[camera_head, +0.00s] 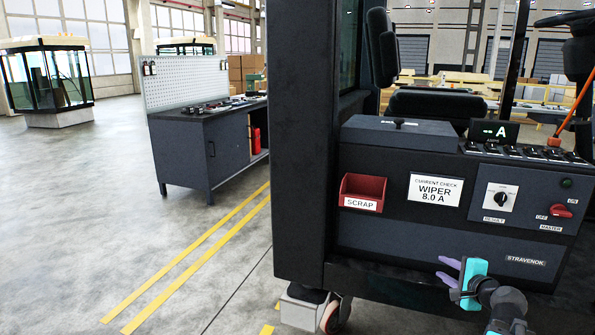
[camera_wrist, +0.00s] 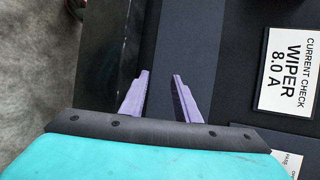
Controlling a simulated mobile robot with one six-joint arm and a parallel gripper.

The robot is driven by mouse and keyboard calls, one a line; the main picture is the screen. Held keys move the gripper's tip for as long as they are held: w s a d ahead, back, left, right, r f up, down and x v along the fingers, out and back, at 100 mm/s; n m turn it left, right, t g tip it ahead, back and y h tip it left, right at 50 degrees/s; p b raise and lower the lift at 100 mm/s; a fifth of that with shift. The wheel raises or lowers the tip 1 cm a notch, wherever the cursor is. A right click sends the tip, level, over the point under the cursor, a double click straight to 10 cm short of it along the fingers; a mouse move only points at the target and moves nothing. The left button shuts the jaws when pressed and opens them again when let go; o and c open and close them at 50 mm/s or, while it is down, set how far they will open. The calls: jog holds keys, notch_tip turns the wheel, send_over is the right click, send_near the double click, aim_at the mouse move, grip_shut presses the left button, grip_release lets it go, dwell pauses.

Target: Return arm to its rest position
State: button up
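My gripper (camera_head: 447,270) is at the lower right in the head view, in front of the dark lower panel of the cab console (camera_head: 400,245). Its two purple fingers also show in the wrist view (camera_wrist: 159,88). They stand apart with nothing between them. The gripper is below the white "CURRENT CHECK WIPER 8.0 A" card (camera_head: 434,189). The card also shows at the right of the wrist view (camera_wrist: 291,72). Part of my arm shows at the bottom right of the head view, and the rest is out of frame.
A red SCRAP bin (camera_head: 362,192) is mounted on the console front. A selector knob (camera_head: 501,199) and a red MASTER switch (camera_head: 561,211) are to the right. A dark cab post (camera_head: 302,150) stands left. A workbench (camera_head: 208,150) is behind; the floor at left is open.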

jog(key=a+f+n+g+y+p, duration=0.2)
jog(key=a+f+p, duration=0.1)
jog(key=a+f, duration=0.65)
jog(key=s+a+f+n+g+y+p, duration=0.1)
jog(key=s+a+f+n+g+p, duration=0.25)
jog(key=s+a+f, duration=0.45)
jog(key=s+a+f+n+g+y+p, duration=0.15)
jog(key=s+a+f+g, duration=0.25)
jog(key=a+f, duration=0.75)
jog(key=s+a+f+n+g+h+p, duration=0.1)
jog(key=s+a+f+n+g+p, duration=0.15)
jog(key=s+f, duration=0.45)
jog(key=s+a+f+n+g+h+p, duration=0.1)
jog(key=s+a+f+n+g, duration=0.15)
jog(key=s, duration=0.85)
jog(key=s+d+f+n+g+h, duration=0.1)
jog(key=s+d+n+g+h, duration=0.2)
jog(key=s+n, duration=0.4)
jog(key=s+d+g, duration=0.1)
jog(key=s+d, duration=0.1)
jog(key=s, duration=0.2)
jog(key=shift+d+g+p, duration=0.2)
jog(key=shift+g+p, duration=0.15)
jog(key=shift+h, duration=0.25)
